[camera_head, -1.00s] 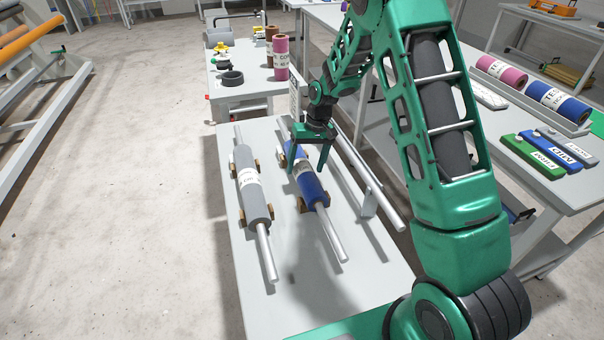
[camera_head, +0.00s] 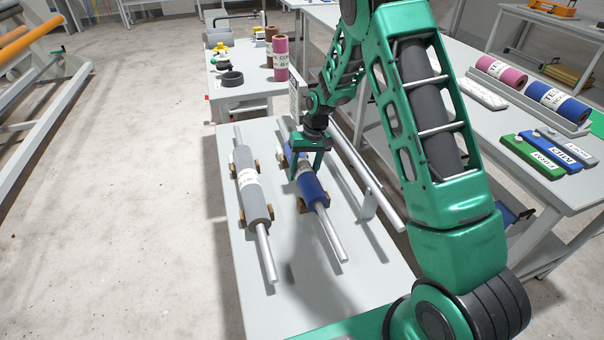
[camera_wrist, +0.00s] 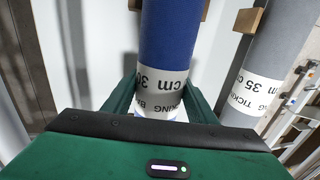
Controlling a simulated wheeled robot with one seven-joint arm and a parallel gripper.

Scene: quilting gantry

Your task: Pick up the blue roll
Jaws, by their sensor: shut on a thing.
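The blue roll (camera_head: 310,186) lies on a metal rod in wooden cradles on the grey table (camera_head: 352,268), with a white label around its middle. My gripper (camera_head: 305,172) is over the roll from above, with its fingers on either side of the label. In the wrist view my gripper (camera_wrist: 160,105) is shut around the blue roll (camera_wrist: 170,35) at the white label. The roll still appears to rest at cradle height; whether it touches the cradles cannot be told. The far end of the roll is partly hidden by my gripper.
A grey roll (camera_head: 250,190) on its own rod lies close to the left, parallel to the blue one. A metal rail (camera_head: 365,175) runs along the right side. Pink and brown rolls stand on the table behind. Open floor (camera_head: 130,200) lies to the left.

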